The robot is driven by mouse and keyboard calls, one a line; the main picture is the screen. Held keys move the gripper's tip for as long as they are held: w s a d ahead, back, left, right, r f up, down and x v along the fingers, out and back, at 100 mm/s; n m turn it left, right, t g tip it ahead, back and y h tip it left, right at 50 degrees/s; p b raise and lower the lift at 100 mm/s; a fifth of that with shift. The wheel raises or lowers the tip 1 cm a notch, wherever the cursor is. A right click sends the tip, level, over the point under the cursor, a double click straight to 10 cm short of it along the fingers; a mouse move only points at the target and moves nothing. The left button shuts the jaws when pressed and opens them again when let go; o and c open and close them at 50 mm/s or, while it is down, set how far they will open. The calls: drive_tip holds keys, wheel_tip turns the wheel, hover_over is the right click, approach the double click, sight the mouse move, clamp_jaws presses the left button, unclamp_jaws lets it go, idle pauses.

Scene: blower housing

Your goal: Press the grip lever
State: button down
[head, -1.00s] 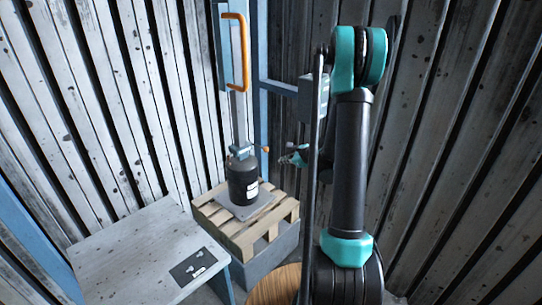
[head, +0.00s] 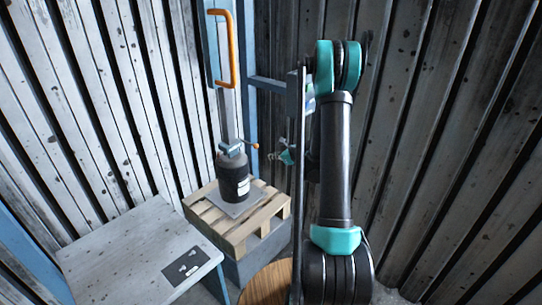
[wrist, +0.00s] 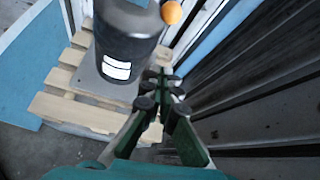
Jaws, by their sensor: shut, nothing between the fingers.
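A black canister (head: 234,181) with a white label stands upright on a grey plate. On its top sits a blue-grey head (head: 231,147) with a thin lever ending in an orange tip (head: 255,145). I cannot tell for certain which part is the grip lever. In the wrist view the orange tip (wrist: 171,12) shows as a ball at the top edge, and the canister body (wrist: 125,45) is left of my fingers. My gripper (head: 279,152) is right of the canister, slightly below the orange tip and apart from it. In the wrist view my gripper (wrist: 162,82) is shut and empty.
The canister's plate lies on a wooden pallet (head: 240,235) over a grey block. A grey table (head: 120,255) with a dark panel stands at the left front. An orange vertical handle (head: 231,50) is on the blue frame behind. Corrugated walls close in both sides.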

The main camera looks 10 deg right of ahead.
drive_tip(key=w+a, duration=0.5)
drive_tip(key=shift+w, duration=0.4)
idle(0.5)
